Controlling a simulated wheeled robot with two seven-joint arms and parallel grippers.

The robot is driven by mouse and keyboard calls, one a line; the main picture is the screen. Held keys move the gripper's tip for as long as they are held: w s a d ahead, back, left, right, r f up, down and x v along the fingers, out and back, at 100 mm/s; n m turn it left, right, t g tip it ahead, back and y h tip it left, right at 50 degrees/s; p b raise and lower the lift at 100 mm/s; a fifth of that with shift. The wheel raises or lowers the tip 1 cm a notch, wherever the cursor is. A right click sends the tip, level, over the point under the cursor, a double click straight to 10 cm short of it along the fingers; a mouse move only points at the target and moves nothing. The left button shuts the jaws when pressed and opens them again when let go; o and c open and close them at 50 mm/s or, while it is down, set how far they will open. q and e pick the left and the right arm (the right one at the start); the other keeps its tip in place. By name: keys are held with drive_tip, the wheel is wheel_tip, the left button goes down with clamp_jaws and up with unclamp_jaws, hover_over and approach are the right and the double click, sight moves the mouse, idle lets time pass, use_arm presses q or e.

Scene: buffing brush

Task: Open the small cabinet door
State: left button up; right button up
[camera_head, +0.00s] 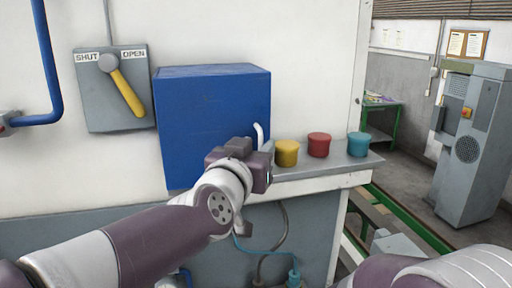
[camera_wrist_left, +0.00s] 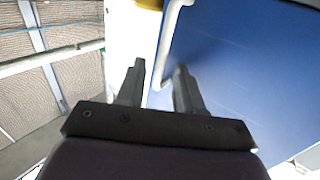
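The small cabinet is a blue box (camera_head: 205,120) on the white wall in the head view. Its white handle (camera_head: 259,134) stands at the right edge of the door, and the door looks shut. My left gripper (camera_head: 262,168) is at the lower right of the cabinet, just below the handle, and partly covers the box. Whether a finger touches the door is unclear. My right gripper is out of view.
A yellow cup (camera_head: 287,153), a red cup (camera_head: 319,145) and a teal cup (camera_head: 358,144) stand on a grey ledge (camera_head: 325,165) right of the cabinet. A yellow lever (camera_head: 126,92) on a SHUT/OPEN panel is at left. A grey machine (camera_head: 470,145) stands far right.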

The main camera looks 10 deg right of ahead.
use_arm(q)
drive_tip(key=shift+s+a, duration=0.1)
drive_tip(key=shift+a, duration=0.15)
drive_tip(key=shift+d, duration=0.25)
clamp_jaws()
idle(0.9)
